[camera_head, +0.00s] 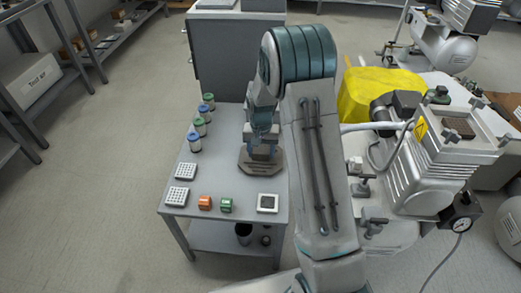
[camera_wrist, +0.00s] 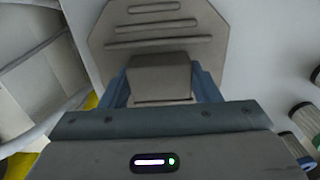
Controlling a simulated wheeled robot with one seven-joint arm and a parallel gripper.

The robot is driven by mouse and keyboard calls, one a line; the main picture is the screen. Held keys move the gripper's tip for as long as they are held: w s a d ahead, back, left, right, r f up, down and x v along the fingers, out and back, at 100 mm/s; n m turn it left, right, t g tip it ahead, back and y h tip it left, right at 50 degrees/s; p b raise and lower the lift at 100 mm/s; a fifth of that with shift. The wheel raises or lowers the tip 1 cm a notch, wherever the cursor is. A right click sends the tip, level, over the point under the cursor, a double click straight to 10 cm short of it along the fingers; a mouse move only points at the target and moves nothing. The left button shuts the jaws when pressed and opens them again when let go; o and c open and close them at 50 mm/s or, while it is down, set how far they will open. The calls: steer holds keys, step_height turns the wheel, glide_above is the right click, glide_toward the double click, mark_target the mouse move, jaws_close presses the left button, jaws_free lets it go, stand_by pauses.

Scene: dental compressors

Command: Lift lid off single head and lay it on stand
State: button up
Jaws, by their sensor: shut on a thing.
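The lid (camera_head: 261,164) is a grey-brown octagonal plate with raised ribs and a block-shaped handle. It is over the grey stand (camera_head: 222,150), flat side down; I cannot tell whether it touches the top. My gripper (camera_head: 263,148) is shut on the lid's handle. In the wrist view the lid (camera_wrist: 205,30) fills the upper middle, with the blue fingers of my gripper (camera_wrist: 160,85) on both sides of the handle. The single head (camera_head: 452,132) of the compressor at the right is uncovered, showing a dark square opening.
Several blue- and green-capped jars (camera_head: 194,142) stand along the stand's left side. White perforated trays (camera_head: 180,195), an orange block (camera_head: 205,203), a green block (camera_head: 226,205) and a dark-centred square piece (camera_head: 268,203) lie near its front. A grey cabinet (camera_head: 235,55) stands behind.

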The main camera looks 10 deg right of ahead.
steer(key=shift+f, duration=0.1)
stand_by(0.6)
steer(key=o, duration=1.9)
steer(key=shift+o, duration=0.2)
steer(key=shift+r+p, duration=2.7)
steer(key=shift+r, duration=0.8)
